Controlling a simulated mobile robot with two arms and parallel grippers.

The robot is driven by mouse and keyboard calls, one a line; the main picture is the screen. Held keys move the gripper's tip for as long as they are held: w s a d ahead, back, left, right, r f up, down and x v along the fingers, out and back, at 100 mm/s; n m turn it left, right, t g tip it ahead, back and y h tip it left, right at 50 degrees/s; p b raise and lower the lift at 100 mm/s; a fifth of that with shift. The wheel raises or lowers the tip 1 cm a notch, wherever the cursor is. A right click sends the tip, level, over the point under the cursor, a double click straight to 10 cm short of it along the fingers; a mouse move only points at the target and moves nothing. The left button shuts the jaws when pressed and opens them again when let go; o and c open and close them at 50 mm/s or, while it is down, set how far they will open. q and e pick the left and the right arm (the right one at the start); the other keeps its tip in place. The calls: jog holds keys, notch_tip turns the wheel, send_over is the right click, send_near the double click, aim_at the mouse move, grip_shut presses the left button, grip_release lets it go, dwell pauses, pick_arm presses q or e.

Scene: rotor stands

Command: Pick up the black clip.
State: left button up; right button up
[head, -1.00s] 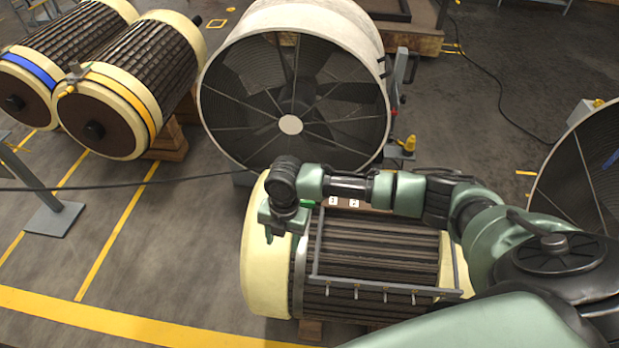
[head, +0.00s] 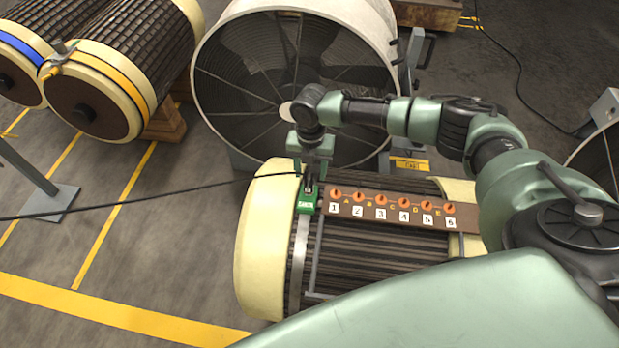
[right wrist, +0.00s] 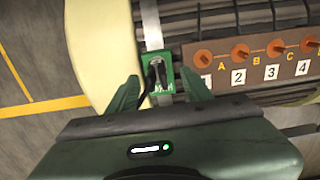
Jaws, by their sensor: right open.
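The black clip (right wrist: 157,74) sits on a small green block (right wrist: 164,60) at the end of a metal strap on the rotor. A thin black cable seems to run to the clip from the left. In the head view the green block (head: 307,203) is just below my right gripper (head: 312,172), which partly hides the clip. In the right wrist view my right gripper (right wrist: 160,88) is open, its green fingers on either side of the clip and block. Nothing is held between them. My left gripper is not in view.
A brown board (head: 375,210) with orange pegs and numbered labels lies on the ribbed rotor (head: 265,245), right of the block. A large fan (head: 225,80) stands behind. Two more rotors rest at upper left. The black cable (head: 150,203) crosses at left.

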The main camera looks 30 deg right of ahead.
aim_at(309, 185)
jog(key=f, duration=0.3)
jog(key=f+p, duration=0.1)
jog(key=f, duration=0.1)
jog(key=shift+a+f, duration=0.35)
jog(key=shift+f, duration=0.45)
grip_shut()
